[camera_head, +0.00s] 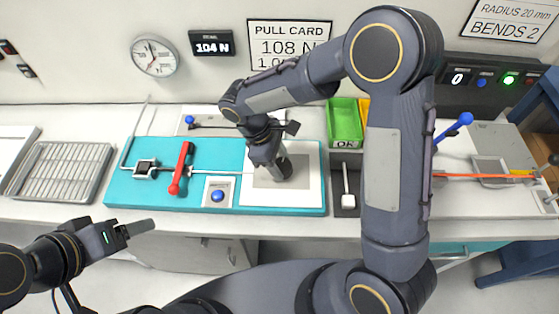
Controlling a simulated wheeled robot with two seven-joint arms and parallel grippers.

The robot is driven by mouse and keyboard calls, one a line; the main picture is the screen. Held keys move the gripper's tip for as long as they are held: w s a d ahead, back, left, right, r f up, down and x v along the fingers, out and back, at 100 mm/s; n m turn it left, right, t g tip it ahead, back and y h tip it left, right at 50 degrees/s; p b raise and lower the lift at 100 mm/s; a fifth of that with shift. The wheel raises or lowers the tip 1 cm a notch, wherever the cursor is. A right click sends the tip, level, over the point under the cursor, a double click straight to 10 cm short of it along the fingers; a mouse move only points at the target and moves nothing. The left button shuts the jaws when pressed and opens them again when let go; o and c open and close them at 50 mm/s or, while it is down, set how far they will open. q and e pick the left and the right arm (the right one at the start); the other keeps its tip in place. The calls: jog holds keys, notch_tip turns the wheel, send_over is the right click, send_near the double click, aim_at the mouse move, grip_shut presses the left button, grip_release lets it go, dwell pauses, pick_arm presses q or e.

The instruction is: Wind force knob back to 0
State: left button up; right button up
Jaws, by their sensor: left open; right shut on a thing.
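My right gripper (277,168) reaches down over the white and grey plate at the right end of the teal station (125,190). It is shut on a dark knob, which looks like the force knob; the fingers and wrist mostly hide it, so its mark cannot be read. The force display (212,43) on the wall reads 104 N. My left gripper (140,227) is open and empty, in front of the bench edge at the lower left, away from the station.
A red lever (181,168), a clamp block (146,169) and a blue button (217,196) stand on the teal station. A green bin (344,123) is at the back, with a white-headed tool (345,195) in front. My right arm covers the bench right of it. A wire tray (62,172) lies left.

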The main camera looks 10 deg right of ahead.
jog(key=shift+n+t, duration=0.4)
jog(key=shift+n, duration=0.8)
jog(key=o, duration=1)
jog(key=v, duration=0.7)
jog(key=shift+a+r+b, duration=0.3)
jog(key=shift+r+b, duration=0.05)
jog(key=shift+b, duration=0.1)
